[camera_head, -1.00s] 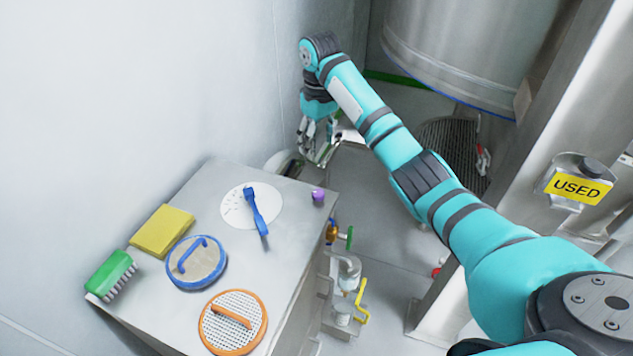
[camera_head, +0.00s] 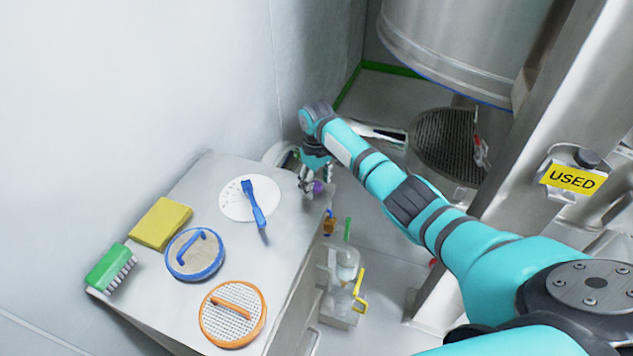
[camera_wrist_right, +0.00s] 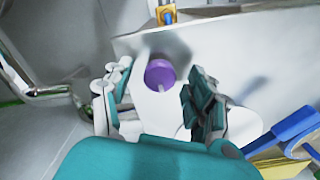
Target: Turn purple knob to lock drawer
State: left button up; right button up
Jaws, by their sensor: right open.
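The purple knob (camera_head: 318,187) sits on the top of the metal cabinet (camera_head: 290,250), near its far right corner. In the right wrist view the knob (camera_wrist_right: 160,75) is round with a light pointer mark on it. My right gripper (camera_head: 308,185) is open at the knob in the head view. In the right wrist view its fingers (camera_wrist_right: 155,95) stand on both sides of the knob with gaps, not closed on it. The drawer cannot be made out. My left gripper is not in view.
On the cabinet top are a white disc with a blue tool (camera_head: 254,203), a yellow sponge (camera_head: 161,223), a green brush (camera_head: 111,267), a blue-rimmed sieve (camera_head: 195,254) and an orange-rimmed sieve (camera_head: 232,314). Valves with a yellow handle (camera_head: 359,290) stick out on the right side.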

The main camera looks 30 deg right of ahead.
jog(key=shift+f, duration=0.1)
jog(key=c, duration=1.1)
jog(key=shift+r+m+p, duration=0.2)
jog(key=shift+m+p, duration=0.8)
jog(key=shift+p, duration=0.15)
jog(key=shift+c, duration=0.2)
jog(key=m+p, duration=0.2)
jog(key=m, duration=0.1)
jog(key=shift+m+p, duration=0.3)
jog(key=m+p, duration=0.1)
jog(key=m, duration=0.1)
jog(key=shift+a+m, duration=0.1)
jog(key=shift+m, duration=0.2)
jog(key=m+p, duration=0.1)
jog(key=m, duration=0.2)
jog(key=shift+f+m, duration=0.1)
jog(key=shift+m, duration=0.2)
jog(key=m+p, duration=0.1)
jog(key=m, duration=0.1)
jog(key=shift+w+m, duration=0.1)
jog(key=shift+m, duration=1.9)
